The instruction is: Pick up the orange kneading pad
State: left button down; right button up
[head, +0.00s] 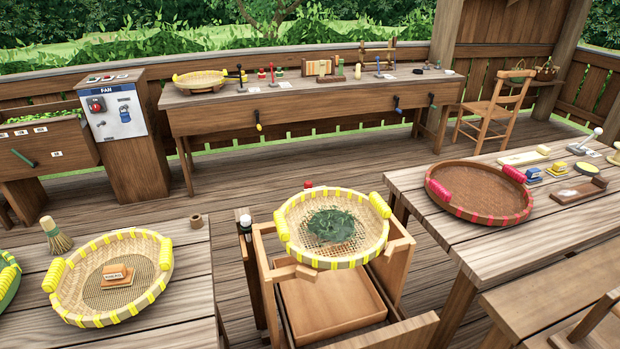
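A small orange-brown pad (118,271) with a white label lies in the yellow-rimmed woven basket (72,312) on the left table. It looks like the orange kneading pad; the label is too small to read surely. Neither of my grippers is in the head view.
A hand brush (56,237) and a small brown cup (196,221) stand behind the basket. A yellow-rimmed sieve with green leaves (338,224) sits on a wooden stand to the right. A red-rimmed basket (478,194) and small tools occupy the right table.

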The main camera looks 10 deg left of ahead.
aim_at(115, 276)
jog(key=u, duration=1.8)
jog(key=l, duration=0.55)
jog(key=z, duration=0.05)
